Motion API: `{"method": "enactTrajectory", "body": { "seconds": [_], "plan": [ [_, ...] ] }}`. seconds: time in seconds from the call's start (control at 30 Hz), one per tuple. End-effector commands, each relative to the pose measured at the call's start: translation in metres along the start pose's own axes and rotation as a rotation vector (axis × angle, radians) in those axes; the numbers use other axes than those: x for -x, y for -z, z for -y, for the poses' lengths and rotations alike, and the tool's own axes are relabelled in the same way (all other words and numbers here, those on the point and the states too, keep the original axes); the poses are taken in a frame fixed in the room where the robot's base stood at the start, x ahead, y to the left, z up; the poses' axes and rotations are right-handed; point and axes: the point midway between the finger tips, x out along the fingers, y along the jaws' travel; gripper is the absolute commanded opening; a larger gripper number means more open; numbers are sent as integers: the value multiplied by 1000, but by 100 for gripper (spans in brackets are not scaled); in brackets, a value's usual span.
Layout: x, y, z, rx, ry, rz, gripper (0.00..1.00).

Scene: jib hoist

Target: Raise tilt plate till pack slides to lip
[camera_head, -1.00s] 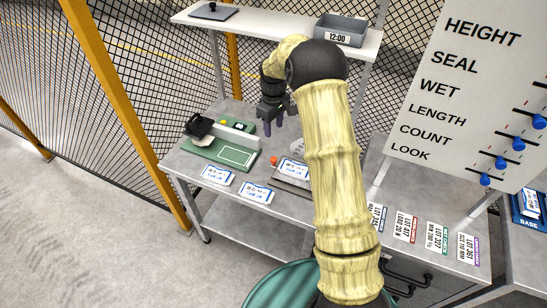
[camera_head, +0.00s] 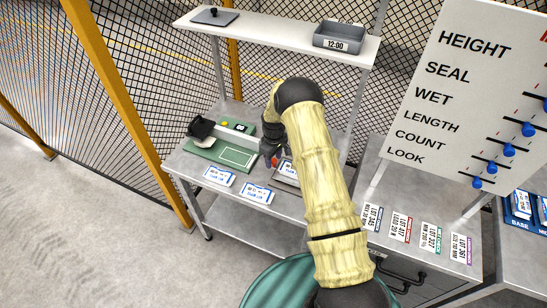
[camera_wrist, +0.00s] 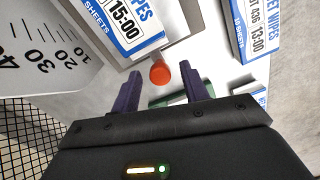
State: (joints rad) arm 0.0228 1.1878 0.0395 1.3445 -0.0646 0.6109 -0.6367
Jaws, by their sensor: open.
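The tilt plate (camera_wrist: 177,28) is a grey plate at the top of the wrist view. A white and blue wipes pack (camera_wrist: 122,24) marked 15:00 lies on it. An orange-red knob (camera_wrist: 160,73) sits at the plate's near edge, between and slightly beyond my fingertips. My gripper (camera_wrist: 160,84) is open, with its two purple fingers apart and nothing held. In the head view, my gripper (camera_head: 271,153) is low at the plate's left end, largely hidden by my arm. The plate's lip cannot be made out.
A dial (camera_wrist: 42,45) with degree numbers stands beside the plate. Other packs (camera_head: 257,193) lie along the bench front. A green board (camera_head: 222,153) is to the left. A shelf (camera_head: 285,38) with a grey bin (camera_head: 338,38) is above, and a slider board (camera_head: 455,85) stands right.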

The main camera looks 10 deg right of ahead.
Motion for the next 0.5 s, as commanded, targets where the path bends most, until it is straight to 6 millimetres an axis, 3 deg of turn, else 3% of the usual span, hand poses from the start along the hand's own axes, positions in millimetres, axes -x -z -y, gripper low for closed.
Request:
{"method": "enactTrajectory", "body": {
  "seconds": [0.37,0.5],
  "plan": [
    [-7,0,0,0,0,-1,45],
    [-7,0,0,-1,0,-1,19]
  ]
}}
